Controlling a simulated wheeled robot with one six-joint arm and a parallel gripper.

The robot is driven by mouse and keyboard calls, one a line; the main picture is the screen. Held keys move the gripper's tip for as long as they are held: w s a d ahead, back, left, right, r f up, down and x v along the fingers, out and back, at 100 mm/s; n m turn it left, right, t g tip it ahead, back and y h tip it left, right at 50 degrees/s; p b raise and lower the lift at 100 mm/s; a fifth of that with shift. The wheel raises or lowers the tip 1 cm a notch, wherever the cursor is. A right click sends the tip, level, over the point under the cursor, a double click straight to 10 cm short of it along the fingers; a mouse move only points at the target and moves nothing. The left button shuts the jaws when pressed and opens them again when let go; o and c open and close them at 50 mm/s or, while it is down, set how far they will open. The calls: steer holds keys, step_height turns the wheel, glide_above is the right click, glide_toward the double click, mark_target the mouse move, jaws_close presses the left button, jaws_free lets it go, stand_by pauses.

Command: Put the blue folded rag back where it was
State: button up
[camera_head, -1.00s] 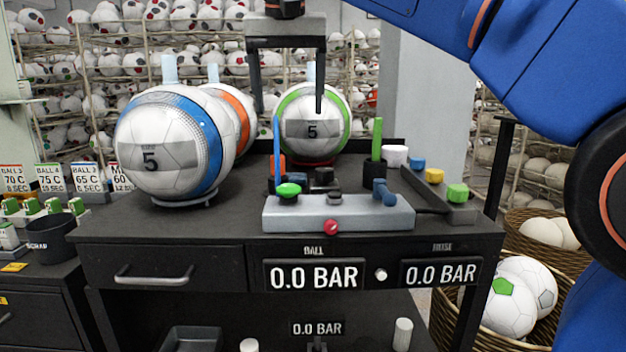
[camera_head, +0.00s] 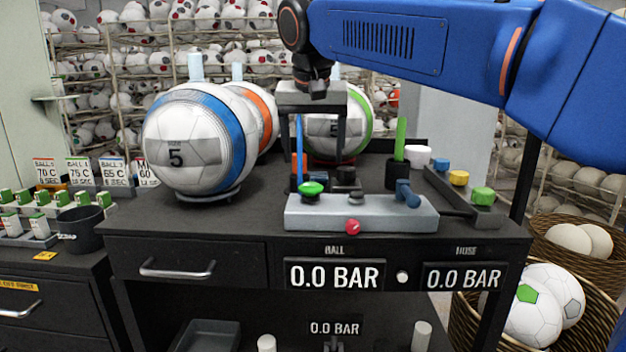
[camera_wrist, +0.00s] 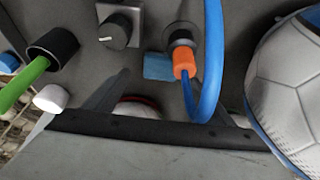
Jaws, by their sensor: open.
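A small flat blue piece (camera_wrist: 158,66), likely the blue folded rag, lies on the dark cart top in the wrist view, close to the orange hose fitting (camera_wrist: 184,64). It is partly covered by that fitting's side. My gripper (camera_head: 318,160) points down behind the grey control box (camera_head: 362,214), in front of the green-striped ball (camera_head: 362,118). Its jaws are open, with nothing seen between them. The wrist view shows the blue piece beyond the gripper's dark crossbar (camera_wrist: 150,130).
A blue hose (camera_head: 299,150) stands beside my gripper. A green tube (camera_head: 401,138) rises from a black holder to the right. A large blue-striped ball (camera_head: 190,145) sits on the left. A black knob (camera_wrist: 116,31) is near the blue piece. Colored caps (camera_head: 458,178) lie at the right.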

mark_target(313, 174)
steer(key=shift+x, duration=2.6)
steer(key=shift+a, duration=0.15)
steer(key=c, duration=1.2)
steer(key=shift+c, duration=0.2)
step_height(313, 174, up, 10)
